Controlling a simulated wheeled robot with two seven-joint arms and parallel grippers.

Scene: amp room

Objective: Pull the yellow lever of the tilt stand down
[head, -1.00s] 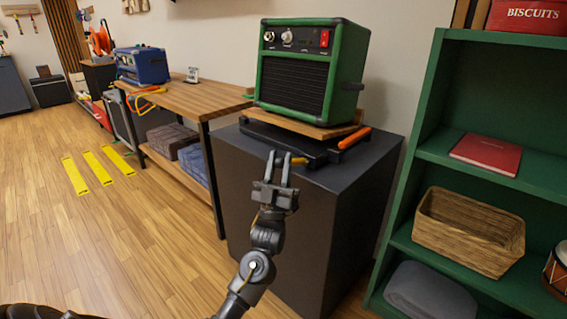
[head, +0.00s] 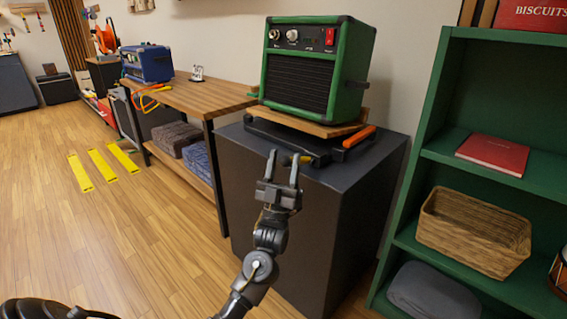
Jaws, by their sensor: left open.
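The black tilt stand (head: 280,140) sits on top of a dark grey block and carries a wooden board with a green amp (head: 315,68), which leans back. The yellow lever (head: 304,159) shows as a small piece at the stand's front edge, partly hidden by my left gripper. My left gripper (head: 283,158) is open, with its fingers pointing up and away at that front edge. The lever's end appears at or between the fingertips; I cannot tell whether they touch it. An orange handle (head: 359,137) sticks out at the stand's right side. My right gripper is out of view.
The dark grey block (head: 275,215) stands under the stand. A green shelf (head: 455,95) with a red book (head: 492,154) and a wicker basket (head: 475,232) is close on the right. A wooden bench (head: 200,95) stands left.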

